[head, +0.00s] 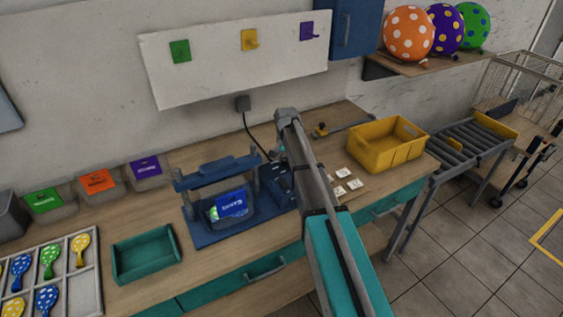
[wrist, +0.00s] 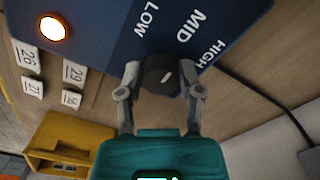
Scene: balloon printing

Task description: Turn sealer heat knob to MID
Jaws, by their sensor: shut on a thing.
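The sealer (head: 215,237) is a blue machine on the bench, and a blue bag (head: 231,205) sits in it. In the wrist view its blue control face (wrist: 100,30) carries LOW, MID and HIGH labels. The black heat knob (wrist: 160,68) is between the two fingers of my gripper (wrist: 163,82), which are shut on its sides. The short white mark on the knob leans up and right, roughly towards MID; its exact angle is hard to read. In the head view my arm hides the knob and fingertips.
A round lamp (wrist: 53,28) glows on the control face. Numbered cards (head: 347,183) lie right of the sealer, before a yellow crate (head: 372,156). A teal tray (head: 147,252) stands left. A cord (head: 252,133) runs from the wall behind.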

